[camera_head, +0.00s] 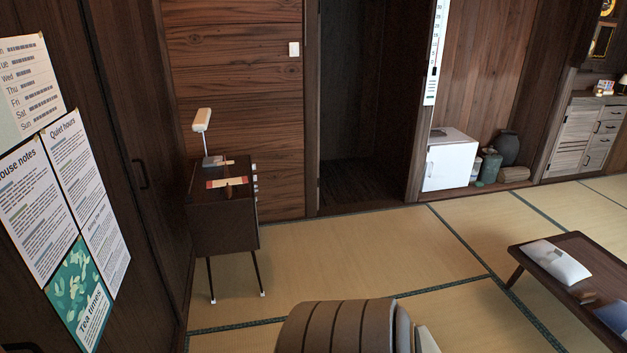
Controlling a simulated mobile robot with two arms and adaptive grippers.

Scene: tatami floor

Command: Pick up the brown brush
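I cannot pick out the brown brush for certain. A small dark brown object (228,191) lies on the dark side cabinet (222,228) at the left, by a red and cream strip (228,182). Another small brown item (587,297) lies on the low wooden table (560,241) at the right. Both are too small to identify. Neither of my grippers shows in the head view.
A white desk lamp (202,121) stands on the cabinet. A white pillow-like object (558,262) and a blue item (612,316) lie on the low table. A ribbed brown-grey form (345,326) blocks the bottom middle.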

